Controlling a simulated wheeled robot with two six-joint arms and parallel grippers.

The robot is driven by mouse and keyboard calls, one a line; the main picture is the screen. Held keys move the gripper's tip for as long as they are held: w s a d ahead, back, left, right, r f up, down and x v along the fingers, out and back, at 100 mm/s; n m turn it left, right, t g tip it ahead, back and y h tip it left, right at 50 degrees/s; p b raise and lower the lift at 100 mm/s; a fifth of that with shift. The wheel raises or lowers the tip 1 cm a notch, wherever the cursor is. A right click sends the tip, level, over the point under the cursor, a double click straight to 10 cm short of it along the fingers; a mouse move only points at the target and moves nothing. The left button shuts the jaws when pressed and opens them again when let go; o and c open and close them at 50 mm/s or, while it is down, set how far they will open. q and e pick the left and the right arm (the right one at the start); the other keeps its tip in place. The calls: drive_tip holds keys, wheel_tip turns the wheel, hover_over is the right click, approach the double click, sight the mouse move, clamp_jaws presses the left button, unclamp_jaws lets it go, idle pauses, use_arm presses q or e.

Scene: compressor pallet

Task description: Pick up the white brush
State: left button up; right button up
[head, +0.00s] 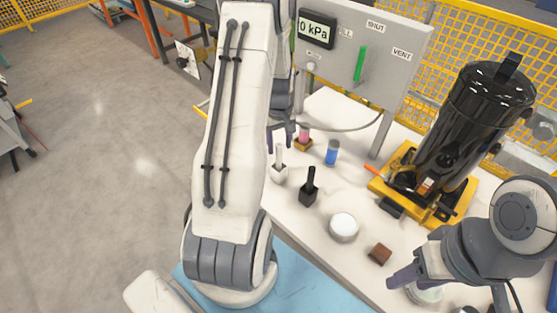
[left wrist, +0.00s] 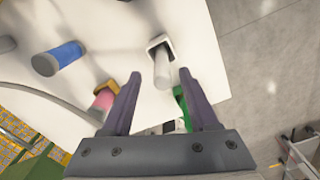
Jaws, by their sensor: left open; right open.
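The white brush (head: 279,172) stands upright on the white table, its pale handle pointing up. My left gripper (head: 280,143) is open just above and behind it, partly hidden by my left arm. In the left wrist view the white brush (left wrist: 162,68) lies between the lines of the two open fingers, just beyond the fingertips (left wrist: 160,75), with nothing held. My right gripper (head: 412,284) is open at the lower right, by a pale jar; its second finger is hard to make out.
A black brush (head: 308,192) stands close to the white brush. A blue cylinder (head: 332,152), a pink-topped item (head: 304,135), a white round container (head: 343,227) and a brown block (head: 379,254) are on the table. A black compressor tank (head: 470,130) and gauge panel (head: 345,65) stand behind.

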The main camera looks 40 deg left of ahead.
sight(279, 159)
use_arm(q)
drive_tip(key=shift+s+f+p, duration=0.15)
drive_tip(key=shift+f+p, duration=0.55)
drive_tip(key=shift+f, duration=2.7)
clamp_jaws()
